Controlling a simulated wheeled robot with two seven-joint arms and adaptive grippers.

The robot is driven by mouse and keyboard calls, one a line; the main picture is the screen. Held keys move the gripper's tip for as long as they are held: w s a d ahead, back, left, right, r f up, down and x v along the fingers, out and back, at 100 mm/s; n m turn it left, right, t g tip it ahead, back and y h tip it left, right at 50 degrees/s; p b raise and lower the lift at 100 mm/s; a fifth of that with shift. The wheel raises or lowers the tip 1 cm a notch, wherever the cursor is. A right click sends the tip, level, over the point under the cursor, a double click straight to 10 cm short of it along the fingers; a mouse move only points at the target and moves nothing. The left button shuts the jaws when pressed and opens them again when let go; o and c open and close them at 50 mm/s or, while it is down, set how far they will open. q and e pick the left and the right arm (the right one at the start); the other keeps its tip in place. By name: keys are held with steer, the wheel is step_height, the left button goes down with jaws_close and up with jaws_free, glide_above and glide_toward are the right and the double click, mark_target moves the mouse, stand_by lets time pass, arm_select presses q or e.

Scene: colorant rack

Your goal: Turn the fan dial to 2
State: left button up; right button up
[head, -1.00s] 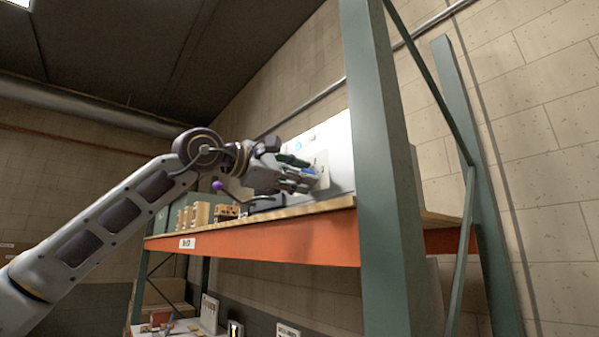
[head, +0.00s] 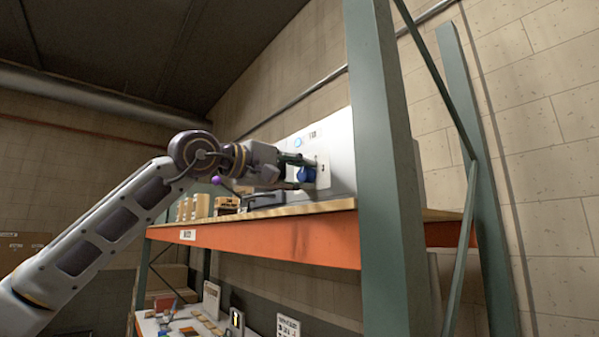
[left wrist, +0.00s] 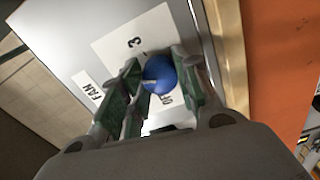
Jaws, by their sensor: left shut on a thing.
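The fan dial is a round blue knob (left wrist: 158,76) on a white plate (left wrist: 128,38) marked "3" and "OFF" in the left wrist view. A "FAN" label (left wrist: 87,90) sits beside the plate. In the head view the blue dial (head: 307,174) stands out from the white panel (head: 338,136). My left gripper (left wrist: 156,80) is shut on the dial, with one green-padded finger on each side. It also shows in the head view (head: 303,173). A small pale mark shows on the dial; which number it points at is unclear. My right gripper is out of view.
The panel stands on a wooden shelf with an orange beam (head: 290,240). A green rack post (head: 385,170) rises close to the right of the panel. Small wooden blocks (head: 200,206) stand on the shelf left of my gripper. A lower shelf holds assorted items.

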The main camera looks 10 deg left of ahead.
arm_select(q)
steer(key=shift+f, duration=0.1)
stand_by(0.3)
steer(key=o, duration=1.1)
steer(key=shift+c, duration=0.2)
steer(key=shift+v, duration=0.9)
steer(key=v, duration=1)
steer(key=shift+a, duration=0.1)
